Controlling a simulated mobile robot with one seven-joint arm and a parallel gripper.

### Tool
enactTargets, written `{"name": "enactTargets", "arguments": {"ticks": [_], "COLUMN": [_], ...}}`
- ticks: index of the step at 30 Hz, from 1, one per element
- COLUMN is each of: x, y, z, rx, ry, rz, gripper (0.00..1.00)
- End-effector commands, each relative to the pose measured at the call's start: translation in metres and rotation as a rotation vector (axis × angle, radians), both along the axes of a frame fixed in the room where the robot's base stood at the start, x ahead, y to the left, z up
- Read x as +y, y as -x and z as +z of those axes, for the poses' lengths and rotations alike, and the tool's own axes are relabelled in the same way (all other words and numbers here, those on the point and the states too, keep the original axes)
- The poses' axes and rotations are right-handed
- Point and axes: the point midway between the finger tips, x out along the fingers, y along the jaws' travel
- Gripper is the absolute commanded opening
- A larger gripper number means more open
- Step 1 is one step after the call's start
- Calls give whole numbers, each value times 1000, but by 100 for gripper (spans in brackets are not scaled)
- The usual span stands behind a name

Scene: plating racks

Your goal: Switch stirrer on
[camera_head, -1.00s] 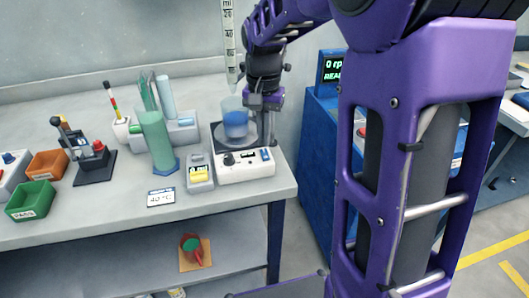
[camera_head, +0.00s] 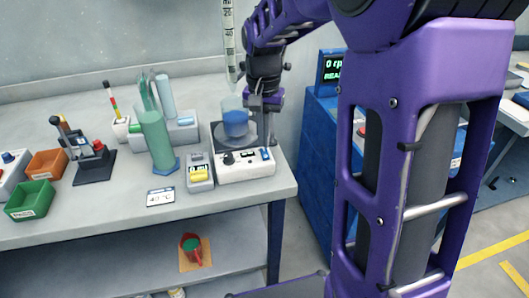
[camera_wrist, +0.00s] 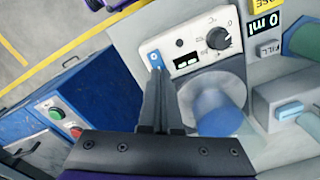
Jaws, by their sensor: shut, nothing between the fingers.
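A beaker of blue liquid (camera_head: 236,121) stands on the plate. My gripper (camera_wrist: 155,78) is shut and empty, pointing down. In the wrist view its fingertips are right by the blue switch and partly overlap its lower end. I cannot tell if they touch. The switch also shows in the head view (camera_head: 265,154).
A grey dispenser with a yellow label (camera_head: 200,172) stands just left of the stirrer. A blue cabinet (camera_head: 318,150) with buttons stands right of the bench, across a gap. The bench front edge is clear.

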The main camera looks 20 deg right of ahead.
Motion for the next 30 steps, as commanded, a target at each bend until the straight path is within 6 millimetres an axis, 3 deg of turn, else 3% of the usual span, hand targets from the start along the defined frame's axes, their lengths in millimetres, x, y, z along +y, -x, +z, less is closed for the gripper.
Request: {"name": "enactTargets", "arguments": {"ticks": [30], "x": [0], "y": [0], "z": [-11], "rx": [1], "ry": [0], "rz": [0], "gripper": [0]}}
